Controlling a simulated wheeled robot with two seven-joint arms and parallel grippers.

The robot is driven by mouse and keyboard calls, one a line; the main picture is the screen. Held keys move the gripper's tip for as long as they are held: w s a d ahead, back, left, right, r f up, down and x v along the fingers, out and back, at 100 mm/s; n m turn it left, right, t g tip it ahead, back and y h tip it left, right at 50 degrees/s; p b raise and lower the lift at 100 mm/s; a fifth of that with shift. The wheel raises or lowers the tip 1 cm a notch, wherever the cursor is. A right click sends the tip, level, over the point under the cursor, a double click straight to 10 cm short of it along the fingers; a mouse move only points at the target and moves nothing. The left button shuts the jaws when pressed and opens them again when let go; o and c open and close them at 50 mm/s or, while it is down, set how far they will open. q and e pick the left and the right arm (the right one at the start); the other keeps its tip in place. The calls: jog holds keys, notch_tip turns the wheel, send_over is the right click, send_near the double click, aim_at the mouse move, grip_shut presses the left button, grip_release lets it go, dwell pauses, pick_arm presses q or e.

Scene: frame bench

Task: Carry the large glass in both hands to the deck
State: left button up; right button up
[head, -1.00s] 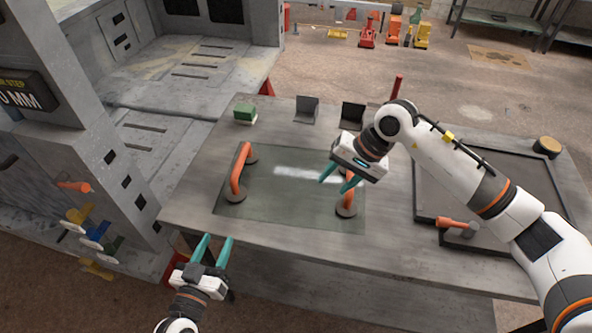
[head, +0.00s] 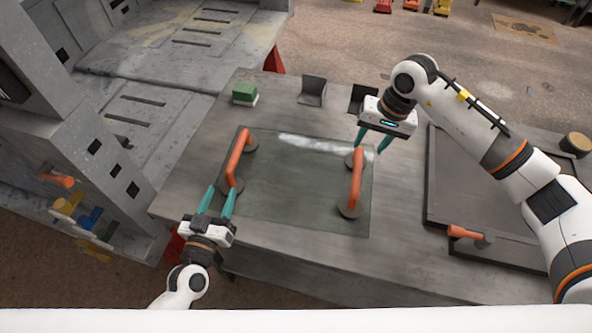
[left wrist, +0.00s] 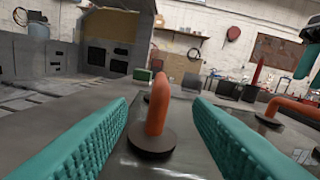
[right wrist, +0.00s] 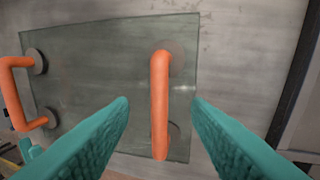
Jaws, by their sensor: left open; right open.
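The large glass (head: 290,195) is a clear sheet lying flat on the grey bench, with an orange suction-cup handle near each side. My left gripper (head: 221,190) is open at the near end of the left handle (head: 238,158). In the left wrist view that handle (left wrist: 160,105) stands between the open fingers, apart from both. My right gripper (head: 372,145) is open above the far end of the right handle (head: 356,182). In the right wrist view the handle (right wrist: 160,105) lies between the spread fingers, below them. I cannot make out which part is the deck.
A grey stepped structure (head: 150,115) stands left of the bench. A green block (head: 244,92) and small angle brackets (head: 312,91) sit along the far bench edge. A dark framed panel (head: 480,190) with an orange-handled cup (head: 468,234) lies at the right.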

aim_at(229, 172)
pick_arm(q)
jog(key=x, duration=1)
jog(key=shift+w, duration=0.15)
pick_arm(e)
jog(key=f, duration=0.3)
jog(key=a+f, duration=0.1)
jog(key=f, duration=0.2)
jog(key=a+f, duration=0.1)
jog(key=f, duration=0.3)
jog(key=shift+w, duration=0.15)
pick_arm(q)
grip_shut()
pick_arm(e)
grip_shut()
